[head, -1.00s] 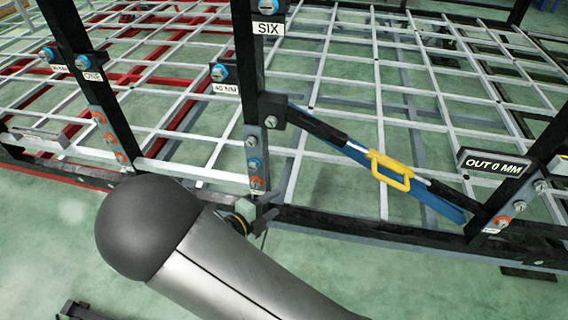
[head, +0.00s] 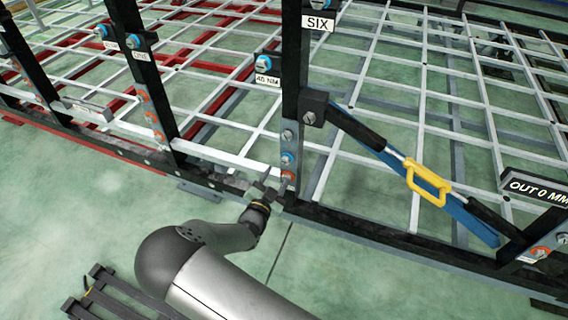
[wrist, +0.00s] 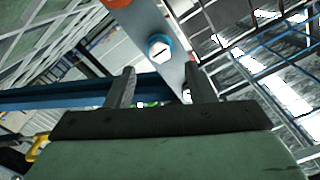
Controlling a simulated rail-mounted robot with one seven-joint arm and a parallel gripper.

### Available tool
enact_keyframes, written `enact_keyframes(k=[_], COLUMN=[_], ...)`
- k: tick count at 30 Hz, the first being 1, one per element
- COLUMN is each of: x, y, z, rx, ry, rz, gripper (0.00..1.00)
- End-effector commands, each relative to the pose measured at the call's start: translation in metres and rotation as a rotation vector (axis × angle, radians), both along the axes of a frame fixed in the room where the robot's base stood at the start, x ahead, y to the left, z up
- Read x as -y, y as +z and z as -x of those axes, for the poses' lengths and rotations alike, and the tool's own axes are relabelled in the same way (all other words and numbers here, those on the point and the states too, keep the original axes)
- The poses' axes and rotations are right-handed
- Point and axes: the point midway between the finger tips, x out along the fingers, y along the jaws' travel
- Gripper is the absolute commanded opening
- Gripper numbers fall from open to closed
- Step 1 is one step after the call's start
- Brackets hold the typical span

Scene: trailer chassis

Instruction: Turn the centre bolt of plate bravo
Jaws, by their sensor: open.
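A grey plate (head: 288,147) on the post marked SIX carries three bolts in a column: a plain one on top, a blue-ringed centre bolt (head: 287,158) and an orange-ringed lowest bolt (head: 287,177). I cannot read the name bravo on any plate. My gripper (head: 268,186) is open, just left of and below the plate's lower end. In the wrist view, a grey plate (wrist: 150,22) shows a blue-ringed bolt (wrist: 160,47) with a dark line across its head. That bolt lies just beyond my open, empty fingers (wrist: 160,72), apart from them.
Another plate with bolts (head: 152,117) is on the post to the left. A strut with a yellow handle (head: 428,184) slopes right from post SIX, near a sign reading OUT 0 MM (head: 538,187). A dark rack (head: 115,295) lies on the floor. Green floor (head: 90,190) in front is open.

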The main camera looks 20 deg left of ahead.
Motion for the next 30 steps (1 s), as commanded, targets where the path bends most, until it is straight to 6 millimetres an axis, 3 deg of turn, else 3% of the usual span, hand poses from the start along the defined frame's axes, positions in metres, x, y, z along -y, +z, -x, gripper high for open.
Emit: enact_keyframes(k=[3,9,15,23,27,28,30], x=[0.003,0.004,0.004,0.004,0.004,0.004,0.004], y=[0.000,0.000,0.000,0.000,0.000,0.000,0.000], z=[-0.026,-0.055,-0.067,-0.068,-0.068,-0.068,-0.067], rx=[0.001,0.000,-0.001,-0.001,-0.001,-0.001,-0.001], ry=[-0.003,-0.001,0.000,0.000,0.000,0.000,0.000], rz=[0.000,0.000,0.000,0.000,0.000,0.000,0.000], gripper=[0.49,0.49,0.49,0.49,0.10,0.04,0.04])
